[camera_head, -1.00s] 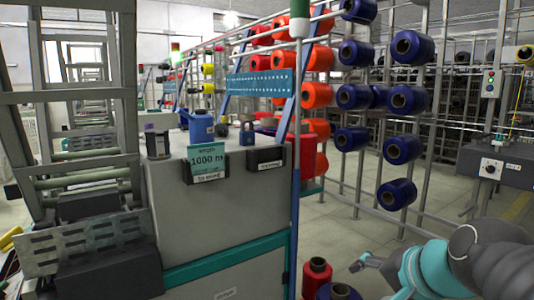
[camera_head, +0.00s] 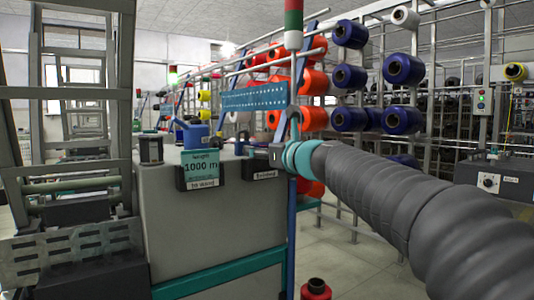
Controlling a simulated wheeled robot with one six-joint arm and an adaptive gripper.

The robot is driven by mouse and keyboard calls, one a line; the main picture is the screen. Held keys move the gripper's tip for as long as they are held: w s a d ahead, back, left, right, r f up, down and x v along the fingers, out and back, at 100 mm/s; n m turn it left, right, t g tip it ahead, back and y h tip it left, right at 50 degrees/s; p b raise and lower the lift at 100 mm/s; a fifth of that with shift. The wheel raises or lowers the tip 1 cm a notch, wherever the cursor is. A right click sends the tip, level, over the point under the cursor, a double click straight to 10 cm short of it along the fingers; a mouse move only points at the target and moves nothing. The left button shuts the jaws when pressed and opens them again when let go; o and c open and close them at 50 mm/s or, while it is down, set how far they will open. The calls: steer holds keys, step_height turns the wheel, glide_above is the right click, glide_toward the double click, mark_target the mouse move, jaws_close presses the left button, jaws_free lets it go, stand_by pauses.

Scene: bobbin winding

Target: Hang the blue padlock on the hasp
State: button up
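The small blue padlock (camera_head: 240,144) stands on top of the grey machine cabinet (camera_head: 225,225), behind the gap between two black label boxes. It looks dark and small in this view. My gripper (camera_head: 272,153) is at the end of my arm, just right of the padlock and above the right black box (camera_head: 258,169). It appears apart from the padlock. Its fingers are too small and too much hidden by the wrist to tell open from shut. I cannot make out the hasp.
A black box with a teal "1000 m" card (camera_head: 200,165) is on the cabinet's front edge. A blue can (camera_head: 192,134) and a dark spool (camera_head: 151,149) stand on top. A post (camera_head: 293,60) rises behind my wrist. Yarn cones (camera_head: 350,77) hang at right.

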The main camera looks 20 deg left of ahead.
steer(key=shift+p+x, duration=1.4)
steer(key=shift+x, duration=2.4)
steer(key=shift+c, duration=0.2)
jaws_close()
step_height(320, 180, up, 5)
steer(key=p, duration=0.5)
steer(key=shift+r, duration=0.1)
